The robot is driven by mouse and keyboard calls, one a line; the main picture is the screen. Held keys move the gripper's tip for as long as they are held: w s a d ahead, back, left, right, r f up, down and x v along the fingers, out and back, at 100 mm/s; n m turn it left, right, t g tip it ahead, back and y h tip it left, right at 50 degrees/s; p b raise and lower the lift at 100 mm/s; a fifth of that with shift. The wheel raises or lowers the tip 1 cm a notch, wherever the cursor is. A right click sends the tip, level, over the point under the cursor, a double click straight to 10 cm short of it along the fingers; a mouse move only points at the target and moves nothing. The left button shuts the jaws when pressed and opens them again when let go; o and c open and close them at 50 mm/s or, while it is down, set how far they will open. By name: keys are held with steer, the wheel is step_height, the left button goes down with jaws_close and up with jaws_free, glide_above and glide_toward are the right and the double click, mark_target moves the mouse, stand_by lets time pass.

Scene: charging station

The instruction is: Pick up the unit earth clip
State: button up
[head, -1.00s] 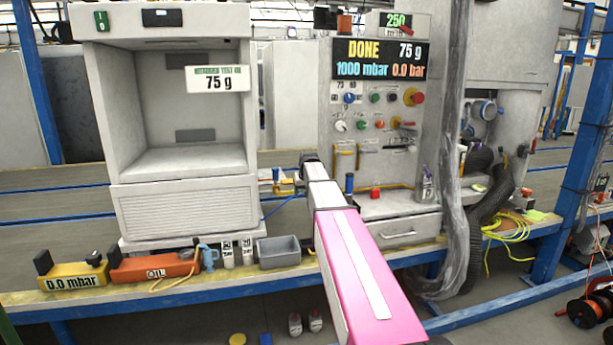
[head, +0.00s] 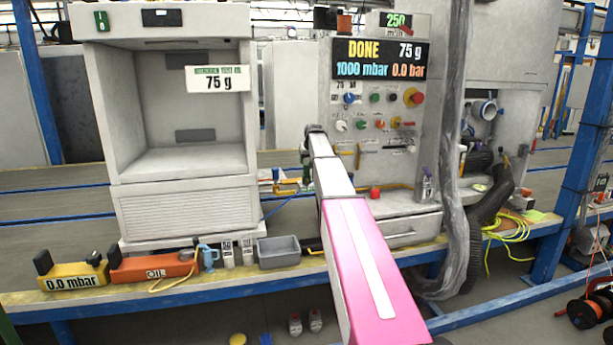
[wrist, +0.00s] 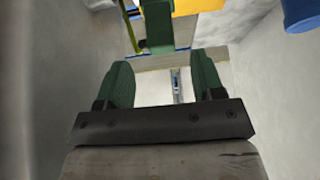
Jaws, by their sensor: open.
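My gripper's two green fingers (wrist: 160,64) stand apart in the wrist view, with nothing between them. A green piece (wrist: 158,25) lies ahead of the fingertips at the top of the wrist view, beside a thin green-yellow strip (wrist: 130,25). It may be the unit earth clip, but its outline is cut off and I cannot be sure. It is apart from the fingers. In the head view my arm covers the space between the white cabinet (head: 185,215) and the control panel, and I cannot make out the clip there.
A yellow part (wrist: 198,7) and a blue cylinder (wrist: 300,14) are near the top of the wrist view. Pale walls flank my gripper. A grey bin (head: 279,260), an orange oil unit (head: 150,268) and a yellow gauge unit (head: 72,277) line the bench front. A drawer (head: 410,232) sits right.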

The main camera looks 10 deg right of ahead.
mark_target(306, 165)
steer(key=x, duration=0.5)
steer(key=shift+w+a, duration=0.1)
steer(key=shift+w, duration=0.05)
steer(key=c, duration=1)
